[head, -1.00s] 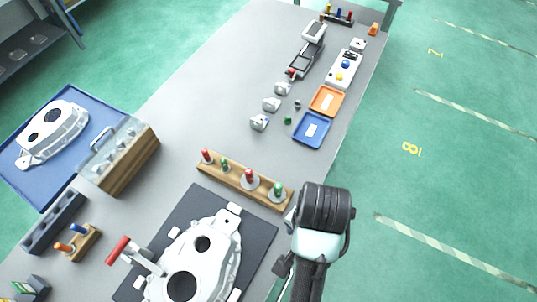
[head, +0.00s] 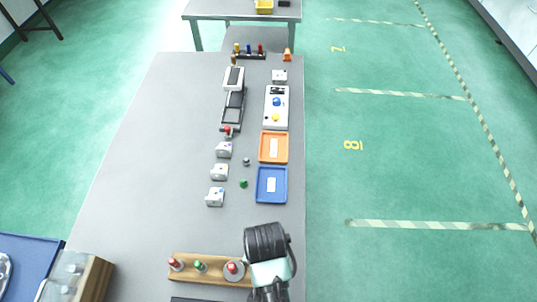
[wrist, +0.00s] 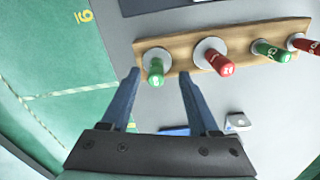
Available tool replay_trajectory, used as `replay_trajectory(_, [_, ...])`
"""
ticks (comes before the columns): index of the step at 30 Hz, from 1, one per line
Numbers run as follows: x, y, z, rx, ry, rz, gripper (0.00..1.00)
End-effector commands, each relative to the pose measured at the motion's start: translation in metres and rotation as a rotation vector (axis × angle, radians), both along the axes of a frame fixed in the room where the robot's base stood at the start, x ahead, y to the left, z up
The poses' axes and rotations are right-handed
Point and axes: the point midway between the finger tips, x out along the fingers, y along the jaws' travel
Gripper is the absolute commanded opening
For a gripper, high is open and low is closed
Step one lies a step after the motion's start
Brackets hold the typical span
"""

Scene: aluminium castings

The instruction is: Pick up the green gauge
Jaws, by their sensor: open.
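A wooden rack (head: 210,269) holds red and green handled gauges in a row; it also shows in the wrist view (wrist: 228,38). In the wrist view, a green gauge (wrist: 155,70) with a grey disc stands at the rack's left end. A second green gauge (wrist: 271,50) stands farther right between two red ones; it shows in the head view (head: 199,267). My gripper (wrist: 159,73) is open and empty, its fingertips on either side of the disc-bearing green gauge in the picture; I cannot tell the depth gap. In the head view my arm hides that gauge.
A red gauge with a disc (wrist: 221,64) is beside the nearest green one. A blue tray (head: 272,185), an orange tray (head: 274,147) and several small white blocks lie farther up the table. A wooden box (head: 84,279) is at lower left. The table's middle left is clear.

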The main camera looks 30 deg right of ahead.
Motion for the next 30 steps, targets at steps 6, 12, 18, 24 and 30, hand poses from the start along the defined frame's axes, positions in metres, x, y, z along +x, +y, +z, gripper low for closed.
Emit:
replay_trajectory(6, [-0.002,-0.004,-0.017,0.000,0.003,-0.002,0.61])
replay_trajectory(12, [-0.002,-0.007,-0.044,0.001,0.002,0.000,0.61])
replay_trajectory(18, [-0.001,-0.007,-0.053,0.000,0.000,0.000,0.61])
replay_trajectory(24, [-0.001,-0.007,-0.053,-0.001,-0.001,0.000,0.56])
replay_trajectory(30, [-0.001,-0.007,-0.053,-0.001,-0.001,0.000,0.20])
